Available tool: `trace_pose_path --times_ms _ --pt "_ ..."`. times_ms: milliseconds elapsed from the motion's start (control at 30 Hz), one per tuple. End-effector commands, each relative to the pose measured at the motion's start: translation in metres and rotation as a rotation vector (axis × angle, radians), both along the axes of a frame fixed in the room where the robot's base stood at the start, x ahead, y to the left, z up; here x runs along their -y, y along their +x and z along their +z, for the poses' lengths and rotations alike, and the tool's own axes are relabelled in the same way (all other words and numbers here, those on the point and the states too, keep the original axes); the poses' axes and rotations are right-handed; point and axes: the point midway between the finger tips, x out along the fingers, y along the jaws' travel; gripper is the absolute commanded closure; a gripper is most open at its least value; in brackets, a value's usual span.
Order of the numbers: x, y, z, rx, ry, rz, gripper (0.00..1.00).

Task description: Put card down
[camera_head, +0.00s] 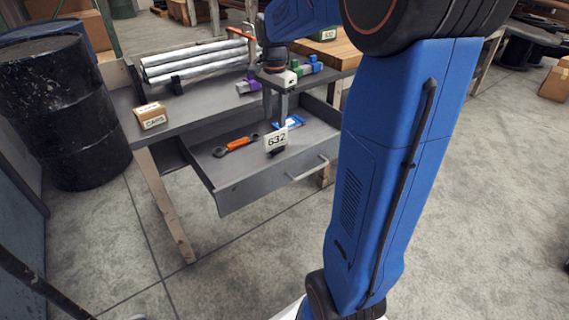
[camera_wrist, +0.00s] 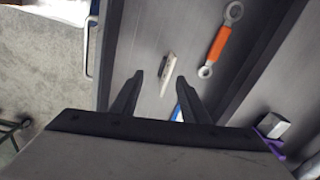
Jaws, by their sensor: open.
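The white card (camera_head: 276,139) marked 632 stands upright in the open drawer (camera_head: 230,170), with a small black piece at its foot. In the wrist view the card (camera_wrist: 167,73) shows nearly edge-on, just beyond and between the fingertips. My gripper (camera_head: 275,118) points down over the drawer, directly above and behind the card. In the wrist view my gripper (camera_wrist: 160,80) is open, with a wide gap between its two black fingers and nothing clasped.
An orange-handled wrench (camera_head: 238,144) lies in the drawer left of the card, and a blue item (camera_head: 291,122) lies behind it. On the workbench (camera_head: 190,113) are a small cardboard box (camera_head: 150,115), silver pipes (camera_head: 198,61) and a purple clamp (camera_head: 246,87). A black barrel (camera_head: 62,110) stands left.

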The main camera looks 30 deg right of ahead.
Motion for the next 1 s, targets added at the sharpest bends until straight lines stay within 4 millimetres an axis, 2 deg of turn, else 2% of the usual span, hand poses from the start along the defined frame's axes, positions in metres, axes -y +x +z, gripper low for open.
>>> trace_pose_path --times_ms 33,200,433,667,800,1000 --pt "-0.012 -0.013 0.007 0.019 -0.008 0.058 0.58" --pt "-0.044 -0.057 0.02 0.073 -0.037 0.281 0.58" --pt "-0.081 -0.117 0.027 0.144 -0.089 0.578 0.58" --pt "-0.11 -0.178 0.02 0.209 -0.156 0.871 0.58" --pt "-0.123 -0.213 0.01 0.247 -0.204 1.047 0.58" --pt "-0.136 -0.252 -0.006 0.288 -0.267 1.253 0.58"
